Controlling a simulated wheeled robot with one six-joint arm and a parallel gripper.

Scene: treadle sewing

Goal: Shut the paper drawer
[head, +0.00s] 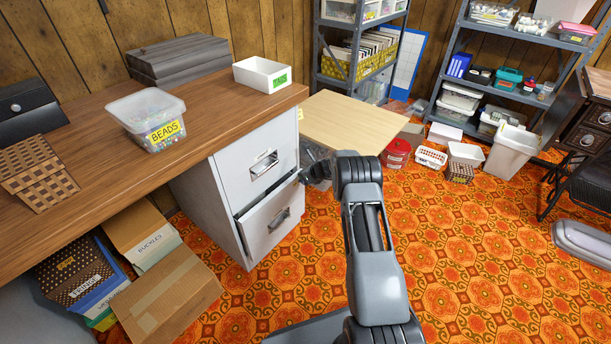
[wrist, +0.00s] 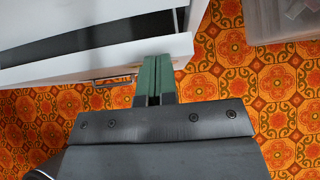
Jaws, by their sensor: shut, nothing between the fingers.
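A white two-drawer cabinet (head: 207,190) stands under the wooden desk top. Its lower drawer (head: 268,222) is partly out, with a dark gap above its front and a metal handle on it. The upper drawer (head: 254,160) looks shut. No label shows which one is the paper drawer. My gripper (head: 303,179) is at the right end of the lower drawer's top edge. In the wrist view its green fingers (wrist: 155,75) are together and empty, with their tips at the white drawer front (wrist: 100,62). I cannot tell if they touch it.
A pale wooden board (head: 350,120) stands just behind my gripper. A bead tub (head: 148,118) and a white box (head: 262,75) sit on the desk. Cardboard boxes (head: 165,300) lie left of the cabinet.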

